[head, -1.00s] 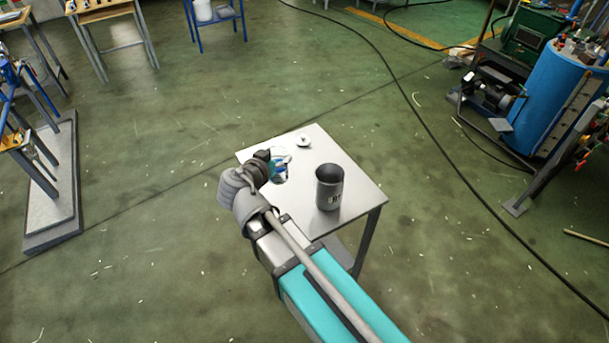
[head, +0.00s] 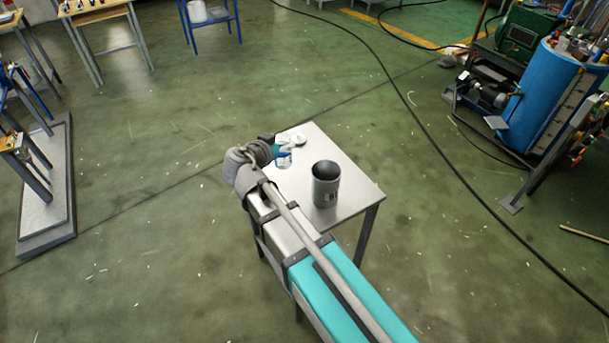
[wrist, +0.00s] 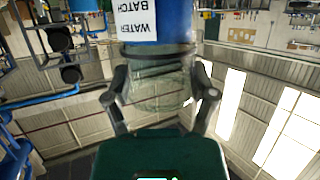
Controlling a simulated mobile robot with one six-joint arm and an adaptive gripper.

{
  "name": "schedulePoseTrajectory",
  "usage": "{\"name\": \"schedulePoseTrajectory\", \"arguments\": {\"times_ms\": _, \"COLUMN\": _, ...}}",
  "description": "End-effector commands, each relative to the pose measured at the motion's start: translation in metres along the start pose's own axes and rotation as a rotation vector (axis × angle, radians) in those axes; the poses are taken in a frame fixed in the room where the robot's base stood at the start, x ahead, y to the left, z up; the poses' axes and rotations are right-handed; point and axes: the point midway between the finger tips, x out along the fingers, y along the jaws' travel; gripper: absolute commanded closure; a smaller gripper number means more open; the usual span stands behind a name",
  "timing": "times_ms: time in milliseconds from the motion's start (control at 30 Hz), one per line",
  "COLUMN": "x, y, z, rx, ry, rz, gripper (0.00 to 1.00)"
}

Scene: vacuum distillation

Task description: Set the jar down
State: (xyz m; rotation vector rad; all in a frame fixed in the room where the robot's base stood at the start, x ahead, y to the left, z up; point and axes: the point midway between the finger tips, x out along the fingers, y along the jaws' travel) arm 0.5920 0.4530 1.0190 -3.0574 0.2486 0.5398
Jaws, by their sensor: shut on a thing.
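The jar (head: 284,159) is small and clear with blue and white on it, and my gripper (head: 275,149) holds it over the far left part of the small table (head: 348,184). In the wrist view the jar (wrist: 157,65) is between the two fingers (wrist: 160,95), with clear glass at the fingers and a blue part with a white label reading "WATER BATCH" beyond, upside down in that picture. My gripper is shut on the jar. I cannot tell whether the jar's base touches the table top.
A dark grey open canister (head: 326,186) stands on the table to the right of the jar. A small pale lid-like item (head: 298,138) lies just behind the jar. The table's front right is bare. A black cable (head: 420,120) crosses the floor.

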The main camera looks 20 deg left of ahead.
Motion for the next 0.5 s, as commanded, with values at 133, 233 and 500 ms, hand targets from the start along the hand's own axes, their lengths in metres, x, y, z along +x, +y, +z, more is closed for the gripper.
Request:
{"name": "schedulePoseTrajectory", "arguments": {"times_ms": 133, "x": 0.047, "y": -0.009, "z": -0.002, "rx": 0.018, "ry": 0.001, "rz": 0.051, "gripper": 0.86}}
{"name": "schedulePoseTrajectory", "arguments": {"times_ms": 233, "x": 0.073, "y": -0.009, "z": -0.006, "rx": 0.028, "ry": 0.001, "rz": 0.082, "gripper": 0.86}}
{"name": "schedulePoseTrajectory", "arguments": {"times_ms": 500, "x": 0.115, "y": -0.007, "z": -0.012, "rx": 0.046, "ry": 0.002, "rz": 0.133, "gripper": 0.86}}
